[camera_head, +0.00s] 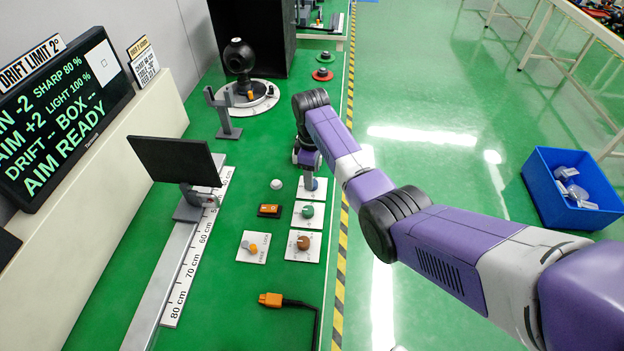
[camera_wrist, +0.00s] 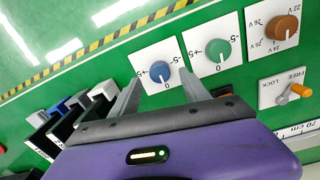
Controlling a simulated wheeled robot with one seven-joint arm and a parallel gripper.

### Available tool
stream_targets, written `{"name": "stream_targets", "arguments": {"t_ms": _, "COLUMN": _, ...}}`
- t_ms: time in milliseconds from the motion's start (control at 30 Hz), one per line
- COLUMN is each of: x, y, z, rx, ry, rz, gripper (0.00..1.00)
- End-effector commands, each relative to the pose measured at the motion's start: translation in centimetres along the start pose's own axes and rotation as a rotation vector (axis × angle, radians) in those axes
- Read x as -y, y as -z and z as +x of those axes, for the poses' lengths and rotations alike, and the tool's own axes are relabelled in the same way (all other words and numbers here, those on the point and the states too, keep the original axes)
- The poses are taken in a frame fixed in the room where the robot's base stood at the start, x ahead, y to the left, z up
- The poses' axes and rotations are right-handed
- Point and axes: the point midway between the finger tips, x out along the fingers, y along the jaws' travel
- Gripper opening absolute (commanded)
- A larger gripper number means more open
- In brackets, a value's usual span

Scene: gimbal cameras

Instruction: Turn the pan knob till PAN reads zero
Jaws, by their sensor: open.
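The display board (camera_head: 60,110) at the left is partly cut off; its first line ends in "N -2" and its last line reads "AIM READY". A blue knob (camera_wrist: 160,75) on a white plate shows in the wrist view, with -5 and +5 marks. My gripper (camera_wrist: 160,72) is open, its two fingers on either side of the blue knob; I cannot tell whether they touch it. No PAN label is readable at either knob.
A brown voltage knob (camera_head: 304,243), an orange FREE/LOCK lever (camera_head: 251,248) and an orange switch (camera_head: 269,210) are close by. A black screen (camera_head: 175,160) stands on the ruled rail. A black ball-shaped device (camera_head: 238,58) stands farther back. An orange plug (camera_head: 270,299) lies in front.

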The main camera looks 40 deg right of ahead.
Motion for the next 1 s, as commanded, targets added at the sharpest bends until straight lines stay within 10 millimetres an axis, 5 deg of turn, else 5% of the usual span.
{"name": "stream_targets", "arguments": {"t_ms": 233, "x": 0.0, "y": 0.0, "z": 2.8, "rx": 0.0, "ry": 0.0, "rz": 0.0, "gripper": 0.54}}
{"name": "stream_targets", "arguments": {"t_ms": 567, "x": -0.1, "y": 0.1, "z": 3.2, "rx": -0.002, "ry": -0.002, "rz": 0.001, "gripper": 0.54}}
{"name": "stream_targets", "arguments": {"t_ms": 867, "x": 0.0, "y": 0.0, "z": 3.2, "rx": -0.002, "ry": -0.002, "rz": 0.001, "gripper": 0.0}}
{"name": "stream_targets", "arguments": {"t_ms": 1000, "x": 0.0, "y": 0.0, "z": 3.2, "rx": -0.001, "ry": -0.002, "rz": 0.003, "gripper": 0.0}}
